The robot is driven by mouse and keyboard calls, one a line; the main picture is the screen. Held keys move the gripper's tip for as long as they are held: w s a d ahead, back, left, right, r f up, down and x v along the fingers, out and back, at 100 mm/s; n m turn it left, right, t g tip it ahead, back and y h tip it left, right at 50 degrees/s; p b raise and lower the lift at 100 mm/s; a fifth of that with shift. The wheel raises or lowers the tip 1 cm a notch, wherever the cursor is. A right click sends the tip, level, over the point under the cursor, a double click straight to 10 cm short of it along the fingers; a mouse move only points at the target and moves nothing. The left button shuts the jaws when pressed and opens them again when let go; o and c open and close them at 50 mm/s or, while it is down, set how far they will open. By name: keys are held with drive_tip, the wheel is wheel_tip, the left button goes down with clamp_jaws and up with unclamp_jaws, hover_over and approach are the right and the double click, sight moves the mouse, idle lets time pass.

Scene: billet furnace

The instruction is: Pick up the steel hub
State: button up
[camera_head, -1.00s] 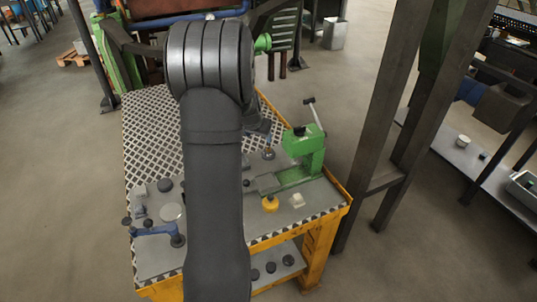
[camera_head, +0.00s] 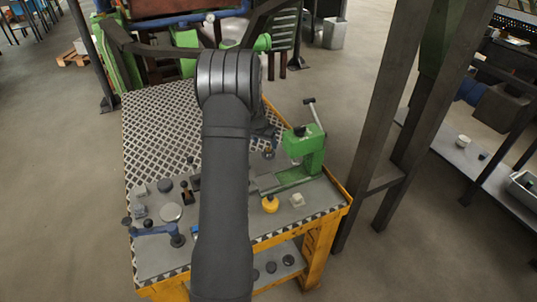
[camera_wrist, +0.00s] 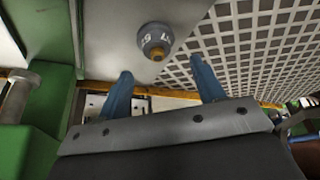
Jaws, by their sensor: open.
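A small grey round piece (camera_wrist: 155,40) with pale markings and an orange-brown centre stands on the bare grey tabletop in the wrist view. It looks like the steel hub, though I cannot be sure. In the head view a small grey piece (camera_head: 268,153), apparently the same one, sits left of the green press. My gripper (camera_wrist: 160,68) shows two blue fingers, spread apart with nothing between them. The round piece appears just beyond the fingertips, apart from them. In the head view my arm hides most of the gripper.
The green press (camera_head: 306,148) with its lever stands at the table's right. A yellow knob-like piece (camera_head: 270,204) and a pale block (camera_head: 298,200) are in front of it. A blue tool (camera_head: 155,230) and several small parts lie at left. A dark post (camera_head: 385,120) rises beyond the right edge.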

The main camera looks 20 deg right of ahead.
sight(268, 149)
drive_tip(key=shift+s+x, duration=0.2)
drive_tip(key=shift+x, duration=2.8)
drive_tip(key=shift+c, duration=0.2)
drive_tip(key=shift+r, duration=0.1)
clamp_jaws()
